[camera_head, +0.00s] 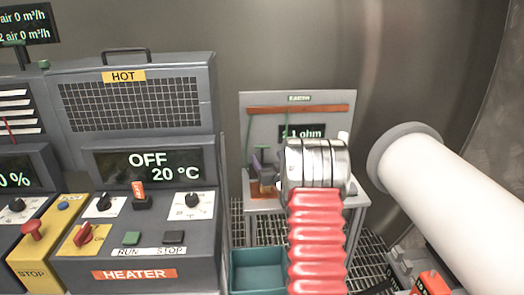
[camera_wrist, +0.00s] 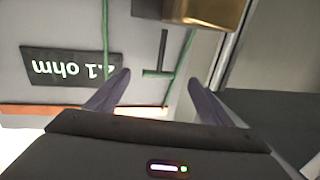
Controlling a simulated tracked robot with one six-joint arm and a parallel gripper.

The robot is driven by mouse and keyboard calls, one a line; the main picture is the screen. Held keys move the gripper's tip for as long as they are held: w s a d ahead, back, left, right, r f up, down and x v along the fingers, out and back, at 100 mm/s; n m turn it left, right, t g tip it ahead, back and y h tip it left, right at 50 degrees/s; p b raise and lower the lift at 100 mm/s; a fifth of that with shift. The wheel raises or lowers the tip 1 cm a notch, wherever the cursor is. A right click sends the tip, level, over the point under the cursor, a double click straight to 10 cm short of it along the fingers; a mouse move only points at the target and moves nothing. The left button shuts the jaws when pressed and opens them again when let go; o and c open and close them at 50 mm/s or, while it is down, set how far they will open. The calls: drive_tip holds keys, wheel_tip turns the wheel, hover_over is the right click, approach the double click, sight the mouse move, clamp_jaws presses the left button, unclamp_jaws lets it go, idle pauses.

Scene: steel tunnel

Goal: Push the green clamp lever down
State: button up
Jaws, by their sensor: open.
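A thin dark-green T-shaped piece (camera_wrist: 157,73), which looks like the green clamp lever, shows in the wrist view between my two fingertips in the picture. I cannot tell whether my gripper touches it. My gripper (camera_wrist: 159,78) is open, its two dark purple fingers apart with nothing between them. In the head view my gripper (camera_head: 263,160) is small, in front of the earth panel (camera_head: 260,101). A brass block (camera_wrist: 205,10) is at the top of the wrist view.
The panel display (camera_wrist: 65,67) reads about 2.1 ohm, upside down in the wrist view. A green wire (camera_wrist: 181,65) runs beside the lever. The heater unit (camera_head: 150,245) stands left, a teal bin (camera_head: 257,272) below, and a large white cylinder (camera_head: 460,200) right.

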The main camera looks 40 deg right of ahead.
sight(262, 150)
drive_tip(key=shift+x, duration=4.1)
drive_tip(key=shift+c, duration=0.7)
drive_tip(key=shift+a, duration=0.1)
drive_tip(key=c, duration=1.2)
